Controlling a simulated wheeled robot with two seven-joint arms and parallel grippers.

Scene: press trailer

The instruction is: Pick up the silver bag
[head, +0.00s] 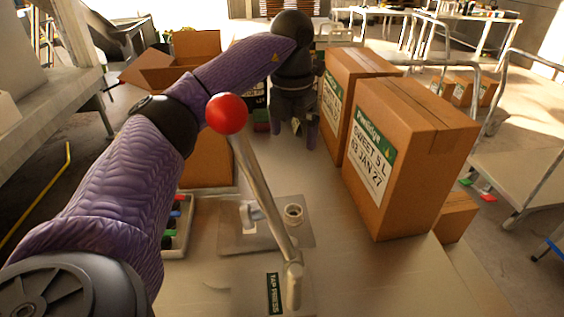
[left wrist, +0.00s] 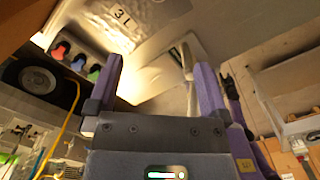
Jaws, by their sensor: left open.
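A silvery, crinkled bag marked "3 L" (left wrist: 130,28) fills the top left of the left wrist view, beyond my finger tips. I cannot make out the bag in the head view, where my left arm covers part of the scene. My left gripper (head: 298,127) reaches over the far part of the bench and points down. In the left wrist view its two purple fingers (left wrist: 158,68) are apart, with nothing held between them. The bag lies ahead and to the left of the fingers.
A tap press with a red-knobbed lever (head: 227,114) stands in front. A tray of coloured taps (head: 175,226) lies left of it. A tall labelled carton (head: 408,150) stands at the right, another behind it. An open carton (head: 170,62) is at the back left.

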